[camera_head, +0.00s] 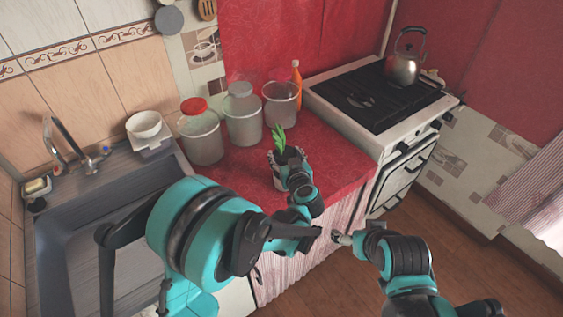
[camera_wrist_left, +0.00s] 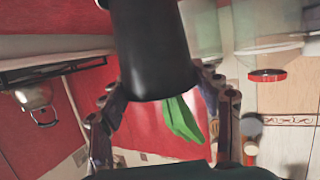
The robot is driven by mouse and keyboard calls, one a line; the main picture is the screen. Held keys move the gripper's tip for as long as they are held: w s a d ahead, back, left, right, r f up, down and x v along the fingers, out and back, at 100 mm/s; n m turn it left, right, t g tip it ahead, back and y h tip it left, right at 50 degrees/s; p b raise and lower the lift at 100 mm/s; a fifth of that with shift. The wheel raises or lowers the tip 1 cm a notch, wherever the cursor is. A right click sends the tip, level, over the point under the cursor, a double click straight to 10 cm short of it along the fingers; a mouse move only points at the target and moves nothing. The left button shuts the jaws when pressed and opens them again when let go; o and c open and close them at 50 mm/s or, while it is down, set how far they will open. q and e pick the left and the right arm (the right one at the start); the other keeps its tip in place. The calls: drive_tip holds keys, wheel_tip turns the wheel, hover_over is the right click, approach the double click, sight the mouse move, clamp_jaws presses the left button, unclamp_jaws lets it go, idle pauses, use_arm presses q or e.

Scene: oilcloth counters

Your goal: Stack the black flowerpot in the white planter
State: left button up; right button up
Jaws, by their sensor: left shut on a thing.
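My left gripper (camera_head: 286,158) is over the red counter in the head view, shut on the black flowerpot (camera_wrist_left: 155,50). In the left wrist view the dark pot fills the space between the two fingers (camera_wrist_left: 165,110). Green leaves (camera_head: 279,138) rise at the gripper in the head view and show past the pot's edge in the wrist view (camera_wrist_left: 182,118). A pale patch shows below the gripper; I cannot tell whether it is the white planter or a finger. A white round vessel (camera_head: 144,124) stands behind the sink. My right gripper (camera_head: 340,238) is low before the counter front.
Several clear containers, one with a red lid (camera_head: 194,106), stand at the back of the red counter (camera_head: 335,155), with an orange bottle (camera_head: 296,80). The stove (camera_head: 375,98) with a kettle (camera_head: 405,62) is to the right. The sink (camera_head: 90,220) is left.

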use_arm(q)
wheel_tip(320, 180, down, 3)
drive_tip(key=shift+f+b, duration=0.2)
drive_tip(key=shift+b, duration=0.75)
drive_tip(key=shift+w+f, duration=0.2)
drive_tip(key=shift+r, duration=0.1)
drive_tip(key=shift+s+r, duration=0.1)
drive_tip(key=shift+s, duration=0.05)
drive_tip(key=shift+f, duration=0.35)
drive_tip(key=o, duration=1.5)
use_arm(e)
drive_tip(key=shift+w+f, duration=0.25)
drive_tip(key=shift+f, duration=0.35)
drive_tip(key=shift+w+f, duration=0.2)
drive_tip(key=shift+f, duration=0.35)
use_arm(q)
drive_tip(key=shift+r, duration=0.15)
